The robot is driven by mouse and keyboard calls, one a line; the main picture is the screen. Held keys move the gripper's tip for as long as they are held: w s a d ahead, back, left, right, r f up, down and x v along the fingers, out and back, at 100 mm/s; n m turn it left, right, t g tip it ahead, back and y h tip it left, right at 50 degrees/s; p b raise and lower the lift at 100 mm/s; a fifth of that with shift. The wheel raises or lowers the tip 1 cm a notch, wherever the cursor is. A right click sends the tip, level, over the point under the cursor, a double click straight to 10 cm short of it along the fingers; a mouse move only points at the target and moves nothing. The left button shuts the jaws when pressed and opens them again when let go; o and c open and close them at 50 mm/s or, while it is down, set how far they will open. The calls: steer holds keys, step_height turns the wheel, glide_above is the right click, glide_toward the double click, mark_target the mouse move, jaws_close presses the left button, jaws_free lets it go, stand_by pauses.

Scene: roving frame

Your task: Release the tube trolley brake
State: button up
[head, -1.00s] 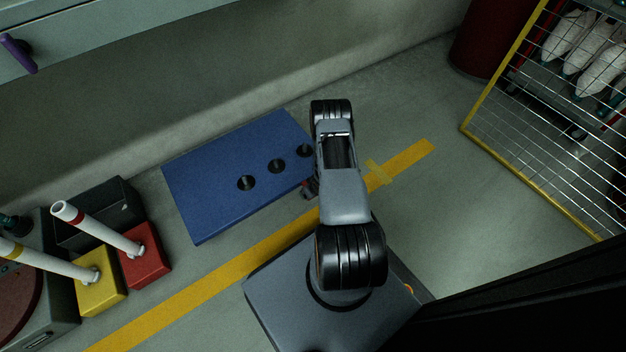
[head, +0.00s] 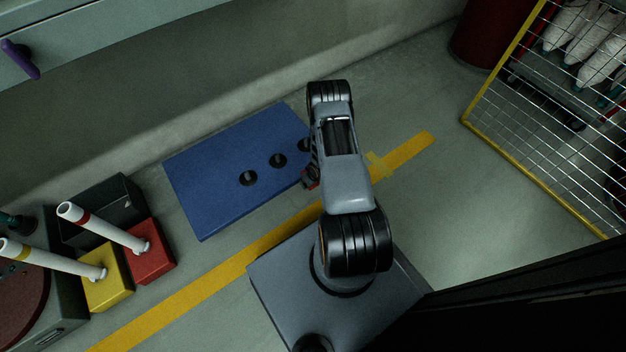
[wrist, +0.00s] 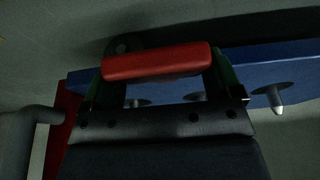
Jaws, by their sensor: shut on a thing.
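The blue tube trolley (head: 222,198) is a flat slab with dark round holes in its top, low over the floor in the head view. Its blue edge also shows in the wrist view (wrist: 285,72). A red bar (wrist: 157,63) lies across the wrist view between the fingers of my gripper (wrist: 165,77), which is shut on it. I cannot tell for sure that this bar is the brake. A small red part (head: 311,180) shows at the trolley's right end in the head view, beside my arm. My arm hides most of that end and the gripper there.
Red (head: 150,263) and yellow (head: 107,291) blocks with white levers stand at left, by a dark box (head: 103,213). A yellow floor line (head: 235,265) runs past the trolley. A yellow-framed mesh panel (head: 540,130) is at right. Open floor lies between.

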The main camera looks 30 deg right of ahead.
steer(key=shift+w+a+r, duration=0.1)
steer(key=shift+w, duration=0.1)
steer(key=o, duration=1)
steer(key=shift+o, duration=0.4)
steer(key=shift+s, duration=0.1)
steer(key=p+v, duration=0.5)
steer(key=v, duration=0.8)
steer(key=shift+s+r+p, duration=0.2)
steer(key=shift+r+p, duration=0.15)
